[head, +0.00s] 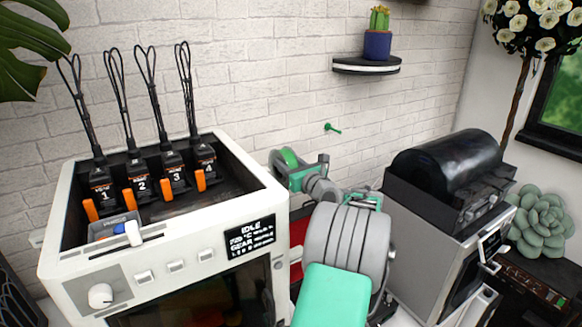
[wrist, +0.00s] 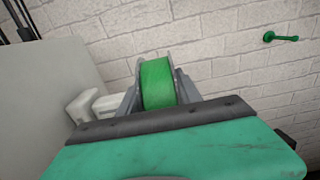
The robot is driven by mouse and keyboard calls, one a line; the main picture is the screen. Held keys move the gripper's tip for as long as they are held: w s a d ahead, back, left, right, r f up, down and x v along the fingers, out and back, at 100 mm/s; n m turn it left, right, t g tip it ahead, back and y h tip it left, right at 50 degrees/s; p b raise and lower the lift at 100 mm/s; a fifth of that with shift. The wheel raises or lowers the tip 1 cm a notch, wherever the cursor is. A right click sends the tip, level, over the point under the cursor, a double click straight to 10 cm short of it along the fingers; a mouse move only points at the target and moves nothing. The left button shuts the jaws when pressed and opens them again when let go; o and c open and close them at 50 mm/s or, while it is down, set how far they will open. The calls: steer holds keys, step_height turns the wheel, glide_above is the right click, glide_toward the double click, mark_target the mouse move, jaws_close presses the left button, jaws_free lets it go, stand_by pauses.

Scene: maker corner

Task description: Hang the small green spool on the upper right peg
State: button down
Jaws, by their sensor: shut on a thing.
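The small green spool (head: 288,156) is held upright in my gripper (head: 299,163), in front of the brick wall. In the wrist view the spool (wrist: 158,83) sits between the two grey fingers (wrist: 158,90), its green winding facing the camera and clear flanges at its sides. A green peg (head: 332,128) sticks out of the wall, right of and above the spool. It also shows in the wrist view (wrist: 281,37) at the upper right, bare and apart from the spool. No other peg shows; my arm and the printer hide the lower wall.
A white printer (head: 265,206) with several numbered tool heads and upright cable loops stands left of my gripper. A grey machine with a black drum (head: 447,165) stands at the right. A shelf (head: 367,65) with a potted cactus is above the peg. The wall around the peg is clear.

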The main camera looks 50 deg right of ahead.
steer(key=shift+w+d, duration=0.15)
steer(key=shift+w, duration=0.5)
steer(key=shift+w+a, duration=0.1)
steer(key=shift+a, duration=0.1)
steer(key=shift+w+a+r, duration=0.1)
steer(key=shift+w+a, duration=0.25)
steer(key=shift+a, duration=0.75)
steer(key=shift+w+a+f, duration=0.1)
steer(key=shift+w+a, duration=0.2)
steer(key=shift+a, duration=0.8)
steer(key=shift+w+a+r, duration=0.1)
steer(key=shift+w+a, duration=0.25)
steer(key=shift+a, duration=0.75)
steer(key=shift+f+p, duration=0.35)
steer(key=shift+f, duration=0.1)
